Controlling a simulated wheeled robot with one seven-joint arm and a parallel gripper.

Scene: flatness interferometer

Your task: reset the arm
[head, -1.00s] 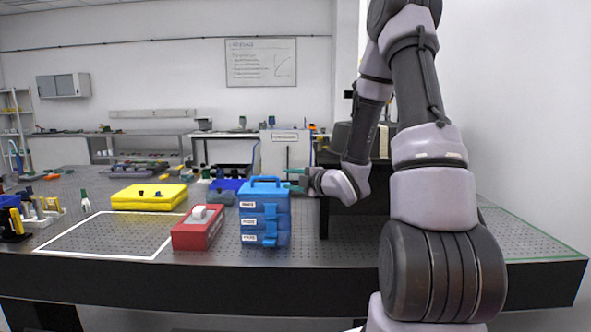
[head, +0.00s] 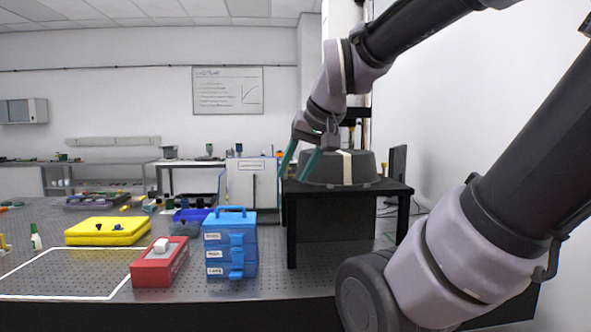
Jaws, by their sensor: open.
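My gripper (head: 295,170) hangs at the end of my arm in the right half of the head view. Its two teal fingers point down and stand apart, with nothing seen between them. It is in front of the left part of a black stand (head: 397,190) that bears a dark round housing (head: 322,172) with a pale stripe. The gripper is above and to the right of a blue case (head: 230,243) with a handle and labelled drawers. Whether the fingers touch the stand or housing I cannot tell.
A red box (head: 158,265) with a white block on top stands left of the blue case. A yellow case (head: 107,231) lies behind a white-outlined area (head: 60,275) that is mostly bare. A dark monitor (head: 398,165) stands behind the stand's right side. A wall closes off the right.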

